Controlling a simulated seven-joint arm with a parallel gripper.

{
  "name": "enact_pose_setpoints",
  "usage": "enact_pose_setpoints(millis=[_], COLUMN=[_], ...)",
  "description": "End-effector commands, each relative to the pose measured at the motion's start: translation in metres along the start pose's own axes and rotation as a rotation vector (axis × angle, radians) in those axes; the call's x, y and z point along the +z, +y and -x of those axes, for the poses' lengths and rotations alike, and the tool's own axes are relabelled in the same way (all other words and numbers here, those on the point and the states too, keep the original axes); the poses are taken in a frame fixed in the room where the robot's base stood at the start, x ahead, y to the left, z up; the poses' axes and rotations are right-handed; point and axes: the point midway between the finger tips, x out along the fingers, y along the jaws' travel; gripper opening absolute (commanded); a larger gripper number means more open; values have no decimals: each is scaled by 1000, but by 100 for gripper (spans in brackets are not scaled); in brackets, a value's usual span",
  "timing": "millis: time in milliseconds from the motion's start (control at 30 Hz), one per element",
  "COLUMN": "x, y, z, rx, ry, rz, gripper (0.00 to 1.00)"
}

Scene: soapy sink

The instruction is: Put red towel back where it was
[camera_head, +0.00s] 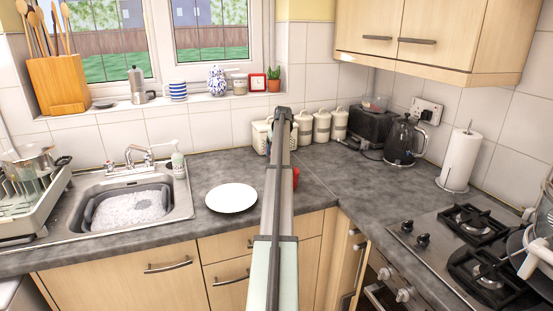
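A small patch of red (296,178) shows just right of my arm, at counter height near the corner. My arm hides most of it, so I cannot tell whether it is the red towel. No other red cloth shows. My arm rises from the bottom centre and ends in front of the back wall. My gripper's fingers do not show, so I cannot see what they hold or touch.
A white plate (231,198) lies on the counter left of my arm. The sink (184,208) holds a grey basin (88,208) of suds. A kettle (404,142), paper roll (460,160) and gas hob (408,246) are on the right. The counter (358,183) right of my arm is clear.

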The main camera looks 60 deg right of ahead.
Motion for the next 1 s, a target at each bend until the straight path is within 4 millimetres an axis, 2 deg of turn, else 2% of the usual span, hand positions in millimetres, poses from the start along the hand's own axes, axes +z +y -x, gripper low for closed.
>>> enact_pose_setpoints(millis=[400,767,800,1000], x=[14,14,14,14], y=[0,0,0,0], z=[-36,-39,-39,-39], rx=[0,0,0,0], ry=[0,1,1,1], rz=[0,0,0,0], gripper=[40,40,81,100])
